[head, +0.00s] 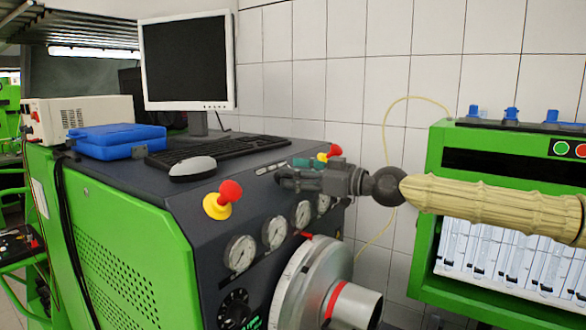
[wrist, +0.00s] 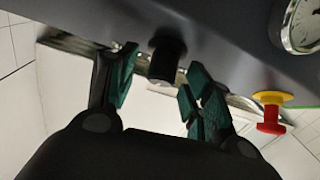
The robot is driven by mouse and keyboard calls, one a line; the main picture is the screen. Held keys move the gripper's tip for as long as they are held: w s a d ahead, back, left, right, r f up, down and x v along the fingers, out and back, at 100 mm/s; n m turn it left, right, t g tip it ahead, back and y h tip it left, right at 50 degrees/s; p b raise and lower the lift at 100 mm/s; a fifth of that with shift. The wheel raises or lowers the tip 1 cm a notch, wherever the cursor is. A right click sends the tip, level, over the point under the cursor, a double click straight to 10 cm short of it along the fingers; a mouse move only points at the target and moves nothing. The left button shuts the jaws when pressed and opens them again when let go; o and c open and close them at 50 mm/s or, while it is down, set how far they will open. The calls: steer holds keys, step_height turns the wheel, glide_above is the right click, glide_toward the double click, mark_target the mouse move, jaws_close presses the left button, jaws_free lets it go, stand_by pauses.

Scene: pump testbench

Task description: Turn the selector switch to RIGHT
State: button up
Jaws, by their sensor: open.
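In the wrist view a black knob (wrist: 167,55), which looks like the selector switch, sticks out from the dark panel. My gripper (wrist: 160,85) is open, with one green-padded finger to the left of the knob and the other to its right. The knob shows in the gap between the fingers; I see no clear contact. In the head view my gripper (head: 288,178) is at the right end of the dark sloping panel (head: 200,240), above the gauges. The switch is hidden behind my gripper there, and its pointing direction cannot be read.
A red-and-yellow mushroom button (wrist: 270,112) is close to the right finger; another (head: 222,200) is further left on the panel. Pressure gauges (head: 240,254) line the panel above a metal drum (head: 310,285). A keyboard (head: 215,150) and mouse (head: 192,168) lie on top.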

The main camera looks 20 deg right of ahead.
steer(key=shift+w+a, duration=0.15)
steer(key=shift+w, duration=0.2)
steer(key=shift+s+r, duration=0.1)
steer(key=shift+s, duration=0.2)
steer(key=shift+w, duration=0.15)
steer(key=c, duration=0.5)
steer(key=shift+a, duration=0.1)
steer(key=c, duration=0.5)
